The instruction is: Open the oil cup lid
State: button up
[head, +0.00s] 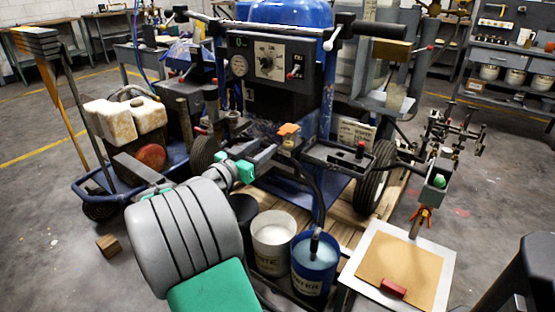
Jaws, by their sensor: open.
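A small orange lid (288,129) sits low on the front of the blue line striper (325,130), below its control panel; it looks like the oil cup lid, and it appears closed, though it is small in the picture. My gripper (274,148) is at the end of my grey and green arm, just left of and below the orange lid. Its jaws are open and seem empty. I cannot tell whether a finger touches the lid or the cup. The cup's body under the lid is partly hidden.
A white bucket (272,236) and a blue water bucket (315,256) stand below the striper's front. A wheel (374,180) is to the right. A blue cart with whitish jugs (125,118) stands left. A tan board (398,268) lies at the lower right.

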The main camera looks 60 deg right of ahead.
aim_at(280, 135)
jog(key=d, duration=0.2)
jog(key=s+d, duration=0.1)
jog(key=d, duration=0.4)
jog(key=shift+s+d+r, duration=0.2)
jog(key=shift+d, duration=0.15)
grip_shut()
dwell(1.0)
